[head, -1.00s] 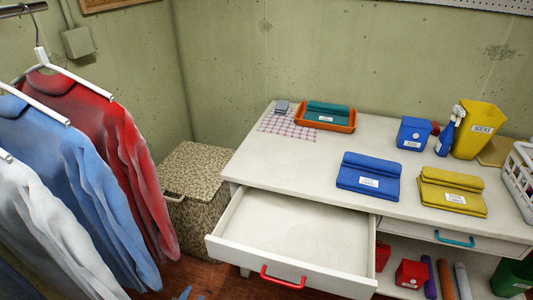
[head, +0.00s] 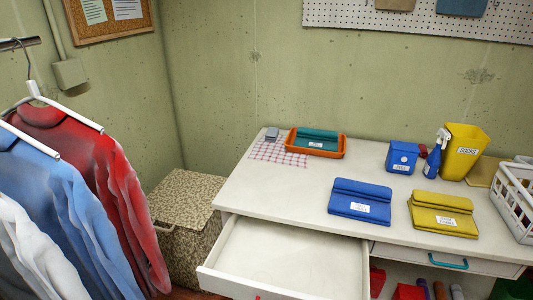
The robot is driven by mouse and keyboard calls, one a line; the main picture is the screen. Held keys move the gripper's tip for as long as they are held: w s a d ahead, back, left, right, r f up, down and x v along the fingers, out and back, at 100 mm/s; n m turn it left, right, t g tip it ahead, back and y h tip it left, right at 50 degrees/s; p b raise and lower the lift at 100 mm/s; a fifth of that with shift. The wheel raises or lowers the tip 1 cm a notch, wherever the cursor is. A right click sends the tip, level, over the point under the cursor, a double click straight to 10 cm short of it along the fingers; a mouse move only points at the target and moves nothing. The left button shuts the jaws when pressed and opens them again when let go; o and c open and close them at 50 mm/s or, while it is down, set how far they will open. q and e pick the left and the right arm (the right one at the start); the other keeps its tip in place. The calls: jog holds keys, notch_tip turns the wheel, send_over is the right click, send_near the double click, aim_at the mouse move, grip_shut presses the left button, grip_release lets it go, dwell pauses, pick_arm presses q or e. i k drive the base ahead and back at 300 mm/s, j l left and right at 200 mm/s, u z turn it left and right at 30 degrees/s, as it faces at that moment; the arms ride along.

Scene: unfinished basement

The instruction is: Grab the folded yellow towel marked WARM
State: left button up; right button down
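The folded yellow towel (head: 443,213) lies flat on the right part of the white table, with a white label on its front whose text is too small to read. A folded blue towel (head: 360,201) with a white label lies to its left, a small gap apart. Neither of my grippers shows in the head view.
The table (head: 290,195) has its left drawer (head: 285,257) pulled out. An orange tray (head: 314,150) holds a teal folded cloth. A blue box (head: 402,157), spray bottle (head: 434,157), yellow bin (head: 463,150) and white basket (head: 513,200) stand behind and right. Shirts (head: 75,190) hang at left.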

aim_at(431, 212)
jog(key=z, duration=1.4)
jog(key=i+l, duration=0.2)
jog(key=l, duration=0.2)
jog(key=u, duration=0.05)
